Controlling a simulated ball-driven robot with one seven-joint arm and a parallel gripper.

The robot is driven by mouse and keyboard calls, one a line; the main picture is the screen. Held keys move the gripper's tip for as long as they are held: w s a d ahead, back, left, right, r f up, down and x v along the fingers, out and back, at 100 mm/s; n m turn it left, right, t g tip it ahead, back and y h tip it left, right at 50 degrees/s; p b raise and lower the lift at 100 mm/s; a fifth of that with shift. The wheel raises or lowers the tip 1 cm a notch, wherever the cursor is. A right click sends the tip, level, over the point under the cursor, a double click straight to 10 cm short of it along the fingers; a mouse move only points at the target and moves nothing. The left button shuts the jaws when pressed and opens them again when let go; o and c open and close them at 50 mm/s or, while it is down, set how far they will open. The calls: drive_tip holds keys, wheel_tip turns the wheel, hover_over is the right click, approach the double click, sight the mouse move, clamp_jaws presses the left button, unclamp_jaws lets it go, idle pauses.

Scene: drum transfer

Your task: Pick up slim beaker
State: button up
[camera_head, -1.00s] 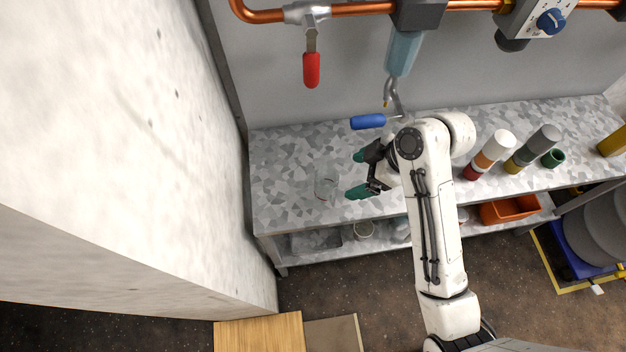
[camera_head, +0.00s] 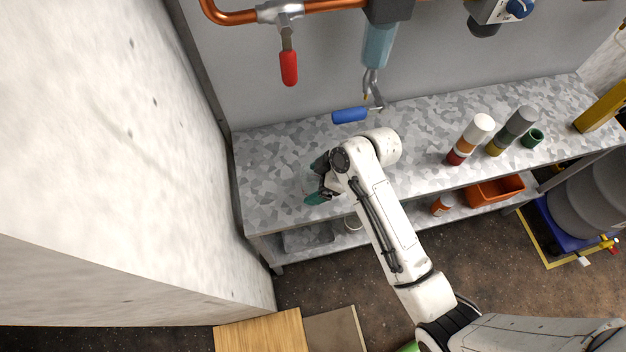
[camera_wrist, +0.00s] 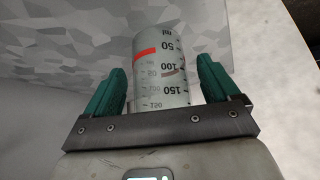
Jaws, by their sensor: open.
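The slim beaker (camera_wrist: 160,62) is clear, with a red band and dark volume marks. In the wrist view it stands between my gripper's two green fingers, with a visible gap on each side. My gripper (camera_head: 314,181) is open at the left part of the metal bench, with its fingers pointing left. In the head view the beaker is mostly hidden or too faint to make out beside the fingers.
The speckled bench (camera_head: 270,160) is bare around my gripper. A white-topped bottle (camera_head: 471,138), a grey-topped bottle (camera_head: 512,130) and a green cup (camera_head: 533,138) stand to the right. A pale wall (camera_head: 110,150) is at left.

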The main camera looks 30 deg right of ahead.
drive_tip(key=shift+c, duration=0.5)
drive_tip(key=c, duration=0.9)
drive_tip(key=shift+c, duration=0.3)
